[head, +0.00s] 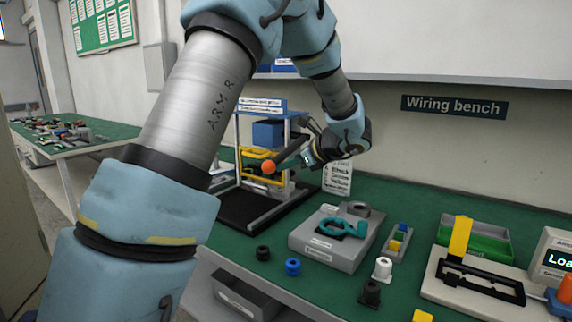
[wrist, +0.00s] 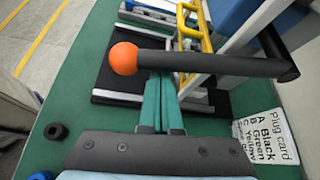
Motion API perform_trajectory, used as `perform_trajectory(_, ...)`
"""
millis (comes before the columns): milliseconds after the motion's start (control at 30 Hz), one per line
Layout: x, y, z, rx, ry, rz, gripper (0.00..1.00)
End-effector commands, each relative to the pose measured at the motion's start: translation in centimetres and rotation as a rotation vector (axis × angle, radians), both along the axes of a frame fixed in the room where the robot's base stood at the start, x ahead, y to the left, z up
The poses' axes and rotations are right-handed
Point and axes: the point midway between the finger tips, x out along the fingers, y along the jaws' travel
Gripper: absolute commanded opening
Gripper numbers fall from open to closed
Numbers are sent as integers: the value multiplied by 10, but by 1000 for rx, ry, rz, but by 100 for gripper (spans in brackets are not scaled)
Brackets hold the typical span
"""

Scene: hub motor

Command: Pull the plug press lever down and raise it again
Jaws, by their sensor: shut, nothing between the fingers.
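The plug press (head: 262,150) stands on the green bench, with a blue block, a yellow guard and a black base. Its lever is a black bar (wrist: 215,64) with an orange ball (head: 268,167) at the end. The ball also shows in the wrist view (wrist: 124,58). The bar sticks out roughly level, tilting down slightly toward the ball in the head view. My gripper (head: 300,160) is beside the lever. In the wrist view its teal fingers (wrist: 160,95) are together and empty, and the bar crosses in front of their tips. Whether they touch it I cannot tell.
A green bin (head: 485,245) is further right.

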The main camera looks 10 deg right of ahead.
Motion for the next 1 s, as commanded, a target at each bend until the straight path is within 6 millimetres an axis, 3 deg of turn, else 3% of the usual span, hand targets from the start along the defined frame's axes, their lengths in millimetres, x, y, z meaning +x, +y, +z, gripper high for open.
perform_trajectory(467, -2, 1, 15, 98, 92, 0, 0)
perform_trajectory(1000, -4, 4, 61, 231, 217, 1, 0)
